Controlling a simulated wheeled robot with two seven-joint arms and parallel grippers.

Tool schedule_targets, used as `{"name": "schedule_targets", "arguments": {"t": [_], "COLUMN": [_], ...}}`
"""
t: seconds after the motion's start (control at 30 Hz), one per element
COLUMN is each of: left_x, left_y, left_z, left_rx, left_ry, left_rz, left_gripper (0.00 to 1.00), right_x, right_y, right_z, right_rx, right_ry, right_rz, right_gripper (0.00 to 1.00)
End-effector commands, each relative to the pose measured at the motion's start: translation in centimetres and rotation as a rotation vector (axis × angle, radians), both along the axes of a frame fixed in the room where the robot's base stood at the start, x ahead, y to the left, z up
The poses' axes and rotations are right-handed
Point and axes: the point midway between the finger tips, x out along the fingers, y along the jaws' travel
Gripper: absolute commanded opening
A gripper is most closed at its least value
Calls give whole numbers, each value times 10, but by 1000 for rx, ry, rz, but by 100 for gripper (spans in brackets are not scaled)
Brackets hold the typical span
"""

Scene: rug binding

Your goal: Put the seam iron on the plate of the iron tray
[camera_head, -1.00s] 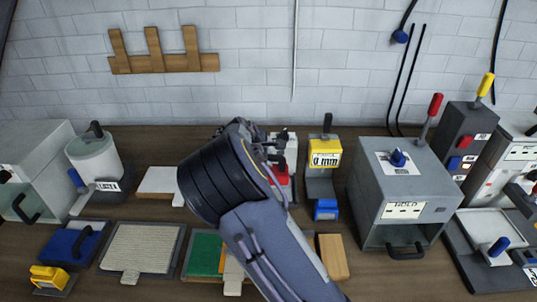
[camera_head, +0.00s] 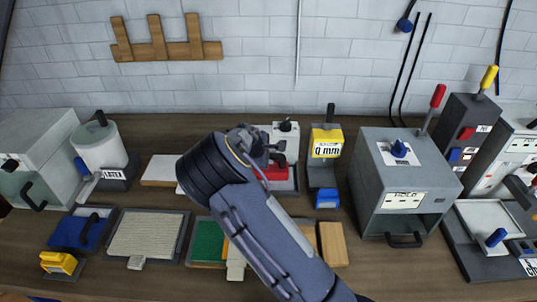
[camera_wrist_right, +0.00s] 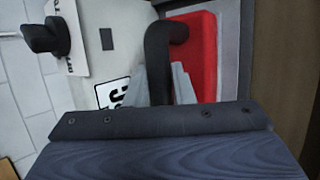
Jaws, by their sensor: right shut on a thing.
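The seam iron is a red block with a black handle; its red body (camera_head: 275,173) shows just right of my right wrist in the head view. The right wrist view shows the red body (camera_wrist_right: 204,60) and the curved black handle (camera_wrist_right: 166,45). My right gripper (camera_wrist_right: 162,84) is shut on the handle, a grey finger on each side. The iron tray (camera_head: 290,187) is grey, with a white box and black knob (camera_head: 286,127) at its back. The iron is over or on this tray; whether it touches the plate is hidden. My left gripper is out of view.
A yellow-labelled stand (camera_head: 326,150) is close right of the tray, then a grey box with a door handle (camera_head: 405,190). A white slab (camera_head: 159,170) lies to the left.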

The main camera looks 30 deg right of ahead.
Motion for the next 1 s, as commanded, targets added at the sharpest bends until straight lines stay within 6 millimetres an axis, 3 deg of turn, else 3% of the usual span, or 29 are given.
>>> {"name": "schedule_targets", "arguments": {"t": [0.07,0.1,0.23,0.67,1.0], "left_x": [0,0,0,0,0], "left_y": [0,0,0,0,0], "left_z": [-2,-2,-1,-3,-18], "left_rx": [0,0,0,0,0], "left_ry": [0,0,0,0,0], "left_rz": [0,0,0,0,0], "left_gripper": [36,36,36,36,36], "right_x": [1,0,0,-2,-21], "right_y": [0,0,0,6,47], "right_z": [0,-2,-2,7,61], "right_rx": [-2,0,1,1,3], "right_ry": [-4,0,1,-2,-3], "right_rz": [3,0,0,1,3], "right_gripper": [0,26,43,44,44]}}
